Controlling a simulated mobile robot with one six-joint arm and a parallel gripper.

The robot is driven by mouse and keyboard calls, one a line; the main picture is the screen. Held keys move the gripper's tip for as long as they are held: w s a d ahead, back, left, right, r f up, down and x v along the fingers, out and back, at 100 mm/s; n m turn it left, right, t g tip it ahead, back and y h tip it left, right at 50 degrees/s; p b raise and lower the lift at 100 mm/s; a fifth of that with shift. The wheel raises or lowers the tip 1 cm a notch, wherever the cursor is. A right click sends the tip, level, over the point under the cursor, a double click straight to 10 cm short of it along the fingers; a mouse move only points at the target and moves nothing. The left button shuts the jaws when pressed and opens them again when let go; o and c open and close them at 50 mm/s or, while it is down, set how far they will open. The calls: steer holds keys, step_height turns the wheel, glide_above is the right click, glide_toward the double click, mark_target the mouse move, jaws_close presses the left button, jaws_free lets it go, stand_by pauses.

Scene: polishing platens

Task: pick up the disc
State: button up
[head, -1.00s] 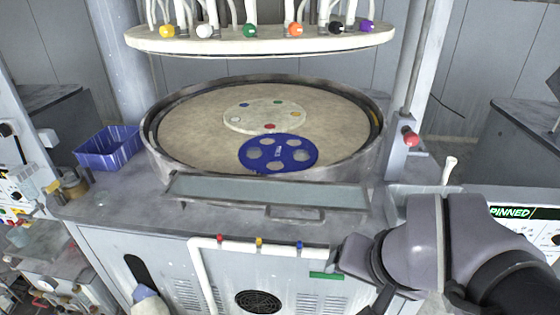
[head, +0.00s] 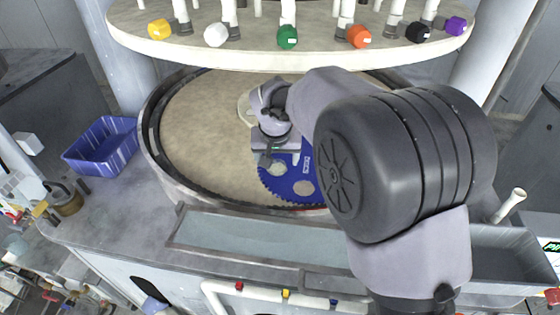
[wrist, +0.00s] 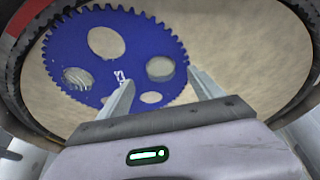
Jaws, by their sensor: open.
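A blue toothed carrier (head: 285,186) lies flat on the beige platen, partly hidden by my arm; it also shows in the wrist view (wrist: 130,30). It has several round holes. One hole holds a greyish disc (wrist: 160,68), and another to its left holds a glassy grey disc (wrist: 78,78). Other holes show only beige. My gripper (wrist: 160,76) is open above the carrier, its fingertips on either side of the greyish disc in the picture. Whether they touch the carrier I cannot tell. In the head view my gripper (head: 268,158) is over the carrier's upper left part.
A dark raised rim (head: 152,150) rings the platen (head: 205,130). A white upper plate (head: 200,52) with coloured knobs hangs above and behind. A blue bin (head: 100,150) stands left. The platen's left side is clear.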

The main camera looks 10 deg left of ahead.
mark_target(278, 168)
steer(key=b+x, duration=0.1)
steer(key=x, duration=0.4)
steer(key=shift+w+f, duration=0.1)
steer(key=shift+s+d+f, duration=0.1)
steer(key=shift+s, duration=0.15)
steer(key=c, duration=1.6)
